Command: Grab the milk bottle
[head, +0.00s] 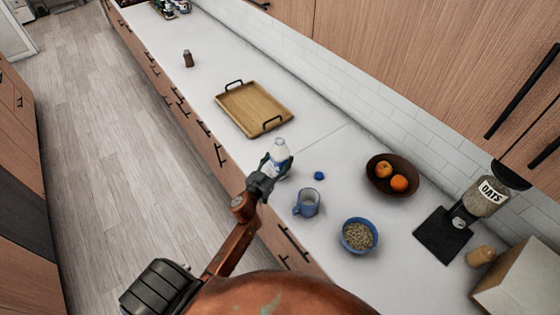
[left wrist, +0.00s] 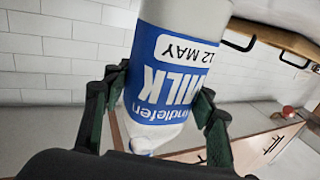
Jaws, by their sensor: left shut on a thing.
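The milk bottle (head: 279,152), white with a blue label, is at the near edge of the counter, in front of the tray. In the left wrist view the bottle (left wrist: 172,75) fills the middle, its "MILK" lettering upside down. My left gripper (head: 267,172) is shut on the bottle. In the left wrist view its dark green fingers (left wrist: 160,92) lie on both sides of it. I cannot tell whether the bottle's base touches the counter. A blue cap (head: 319,175) lies on the counter to the right. My right gripper is not in view.
Close by are a blue mug (head: 307,203), a blue bowl of oats (head: 359,235) and a brown fruit bowl (head: 392,175). A wooden tray (head: 254,109) with black handles lies behind the bottle. An oats dispenser (head: 484,197) stands at right. The counter beyond the tray is mostly clear.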

